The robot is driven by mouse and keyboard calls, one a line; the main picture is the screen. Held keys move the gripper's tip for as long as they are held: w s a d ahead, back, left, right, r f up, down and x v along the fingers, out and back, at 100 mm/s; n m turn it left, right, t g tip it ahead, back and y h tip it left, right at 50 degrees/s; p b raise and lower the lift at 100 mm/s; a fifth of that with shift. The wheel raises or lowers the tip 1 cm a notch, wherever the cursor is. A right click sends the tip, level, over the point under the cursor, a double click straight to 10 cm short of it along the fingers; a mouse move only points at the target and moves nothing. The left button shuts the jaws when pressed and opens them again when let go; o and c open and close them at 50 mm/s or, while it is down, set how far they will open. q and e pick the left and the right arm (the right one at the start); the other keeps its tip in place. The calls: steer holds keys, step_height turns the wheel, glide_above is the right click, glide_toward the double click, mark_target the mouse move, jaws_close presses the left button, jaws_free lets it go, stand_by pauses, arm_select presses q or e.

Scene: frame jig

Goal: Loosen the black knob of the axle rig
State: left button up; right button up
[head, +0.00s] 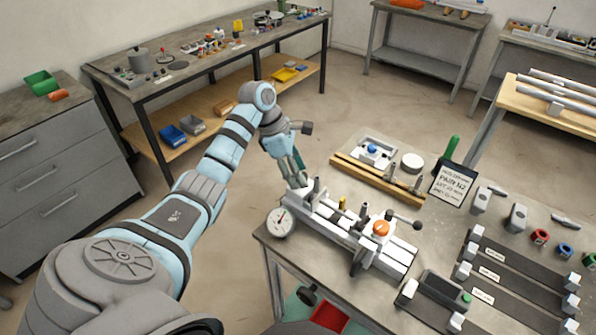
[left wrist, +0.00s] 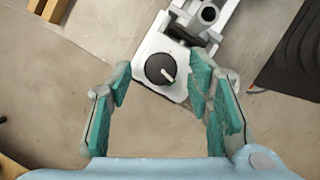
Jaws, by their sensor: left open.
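The axle rig (head: 345,230) is a white and grey rail assembly with an orange knob (head: 380,229) at the left front of the table. In the left wrist view, the black knob (left wrist: 160,69) is round with a pale pointer mark and sits on the rig's white end block (left wrist: 153,45). My left gripper (left wrist: 160,75) is open, its teal-padded fingers on either side of the knob with visible gaps. In the head view my left gripper (head: 295,172) is above the rig's far left end and hides the black knob. My right gripper is not in view.
A round dial gauge (head: 280,222) is at the rig's left side. A wooden-edged fixture (head: 378,179) lies behind the rig, and a sign (head: 453,183) stands to its right. Dark rails (head: 520,278) and small parts fill the right side. Open floor lies left of the table.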

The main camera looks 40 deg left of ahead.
arm_select(q)
steer(key=shift+d, duration=0.1)
steer(key=shift+c, duration=0.6)
jaws_close()
steer(key=shift+n, duration=0.4)
steer(key=n+t+y+p, duration=0.1)
steer(key=n, duration=0.1)
steer(key=shift+n, duration=0.3)
steer(key=n, duration=0.1)
steer(key=n+y+p, duration=0.1)
steer(key=n, duration=0.1)
steer(key=n+t+p, duration=0.1)
steer(key=shift+s+d+r+y, duration=0.1)
steer(key=shift+d+y, duration=0.15)
steer(key=shift+y, duration=0.05)
steer(key=n+y+p, duration=0.1)
steer(key=n, duration=0.3)
steer(key=shift+d, duration=0.1)
steer(key=shift+d+n+y+p, duration=0.1)
steer(key=shift+n+y+p, duration=0.6)
steer(key=shift+n, duration=1.1)
